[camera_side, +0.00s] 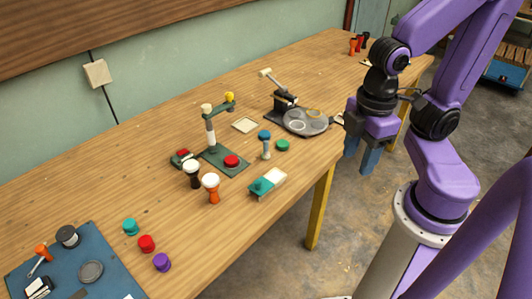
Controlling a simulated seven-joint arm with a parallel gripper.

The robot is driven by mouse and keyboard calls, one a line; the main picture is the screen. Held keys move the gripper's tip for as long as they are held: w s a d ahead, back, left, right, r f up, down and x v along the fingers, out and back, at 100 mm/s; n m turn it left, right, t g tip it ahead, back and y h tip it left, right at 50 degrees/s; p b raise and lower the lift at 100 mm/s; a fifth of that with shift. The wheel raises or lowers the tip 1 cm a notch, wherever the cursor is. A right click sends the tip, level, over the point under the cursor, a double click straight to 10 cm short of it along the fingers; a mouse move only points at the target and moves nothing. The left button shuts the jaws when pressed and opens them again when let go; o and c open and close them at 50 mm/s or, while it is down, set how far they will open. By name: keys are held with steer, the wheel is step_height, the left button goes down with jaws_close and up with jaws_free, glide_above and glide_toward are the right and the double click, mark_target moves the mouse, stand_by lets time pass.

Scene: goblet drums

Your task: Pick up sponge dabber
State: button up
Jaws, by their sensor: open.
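My gripper (360,163) is open and empty, pointing down beyond the table's front edge, right of the objects. I cannot tell for certain which object is the sponge dabber. One candidate is the small upright piece with a blue top and pale stem (266,147), standing left of my gripper. A white and teal block (268,184) lies near the front edge. A tool with an orange handle (43,253) lies on the blue mat (22,277) at lower left. My gripper touches none of these.
Two goblet drums, black (192,176) and orange (211,189), stand by a green press stand (217,150). A dark base with a grey disc (303,121) sits near my gripper. Teal (130,227), red (147,243) and purple (162,262) caps lie left. The back table strip is mostly clear.

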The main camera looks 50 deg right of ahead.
steer(key=w+a, duration=0.2)
steer(key=w, duration=0.7)
steer(key=n, duration=0.2)
glide_above(266, 141)
step_height(266, 141, down, 8)
steer(key=r, duration=0.1)
step_height(266, 141, down, 17)
jaws_close()
